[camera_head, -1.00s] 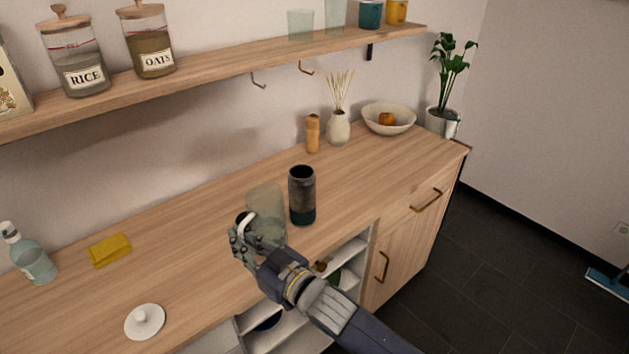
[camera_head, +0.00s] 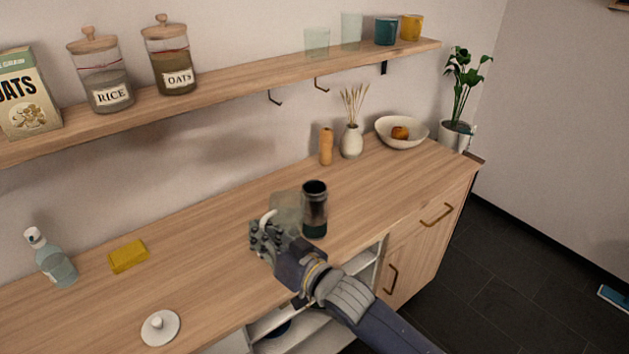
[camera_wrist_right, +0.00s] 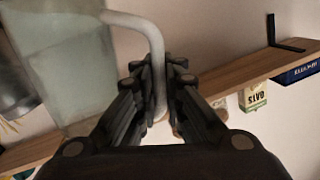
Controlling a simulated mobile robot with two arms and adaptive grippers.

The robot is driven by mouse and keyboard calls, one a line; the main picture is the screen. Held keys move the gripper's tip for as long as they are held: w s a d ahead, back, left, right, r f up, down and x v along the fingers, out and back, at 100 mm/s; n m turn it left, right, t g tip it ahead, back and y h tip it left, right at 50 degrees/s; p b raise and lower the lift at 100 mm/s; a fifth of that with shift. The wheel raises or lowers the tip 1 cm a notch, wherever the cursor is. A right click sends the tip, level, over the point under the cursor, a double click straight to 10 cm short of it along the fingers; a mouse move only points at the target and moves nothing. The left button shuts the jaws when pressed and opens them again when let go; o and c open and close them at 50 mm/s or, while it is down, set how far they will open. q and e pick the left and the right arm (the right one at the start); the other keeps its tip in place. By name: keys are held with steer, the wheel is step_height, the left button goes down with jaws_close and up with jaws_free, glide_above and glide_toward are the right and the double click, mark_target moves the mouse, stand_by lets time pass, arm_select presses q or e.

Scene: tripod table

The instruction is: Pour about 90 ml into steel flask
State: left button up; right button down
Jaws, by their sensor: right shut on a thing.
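The steel flask (camera_head: 314,209), dark grey with a darker green base, stands upright and open-topped on the wooden counter. My right gripper (camera_head: 266,232) is shut on the pale handle of a clear glass jug (camera_head: 286,207). The jug is just left of the flask and looks tilted toward it, its far side close to the flask. In the right wrist view the handle passes between my right fingers (camera_wrist_right: 158,85), and the jug (camera_wrist_right: 65,60) fills the upper left. I cannot make out the liquid level or any stream. My left gripper is not in view.
A pepper mill (camera_head: 326,146), vase (camera_head: 352,141) and bowl (camera_head: 402,133) stand behind. A shelf (camera_head: 230,88) runs above.

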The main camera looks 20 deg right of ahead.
mark_target(270, 201)
steer(key=w+d+r+m+p, duration=0.1)
steer(key=r, duration=0.1)
steer(key=w+d+r+m+p, duration=0.1)
steer(key=r, duration=0.1)
steer(key=w+d+r+m+g, duration=0.1)
steer(key=r+m, duration=0.1)
steer(key=shift+d+p, duration=0.1)
steer(key=shift+p, duration=0.3)
steer(key=shift+w+d+r+m+y+p, duration=0.1)
steer(key=shift+w+d+r+m+p, duration=0.1)
steer(key=shift+r+m, duration=0.25)
steer(key=shift+w+d+r+m+y+p, duration=0.15)
steer(key=shift+d+r+m, duration=0.15)
steer(key=shift+r, duration=0.25)
steer(key=shift+w+d+r+m+y+p, duration=0.1)
steer(key=shift+w+d+r+m+p, duration=0.1)
steer(key=shift+r+m, duration=0.25)
steer(key=shift+w+d+r+m+g, duration=0.25)
steer(key=shift+r+m, duration=0.15)
steer(key=shift+r, duration=0.1)
steer(key=shift+w+d+r+m+g, duration=0.1)
steer(key=shift+d+r+m+g, duration=0.1)
steer(key=shift+r+m, duration=0.25)
steer(key=shift+r, duration=0.15)
steer(key=shift+w+d+r+m, duration=0.55)
steer(key=shift+d+r+m, duration=0.1)
steer(key=shift+r+m, duration=0.15)
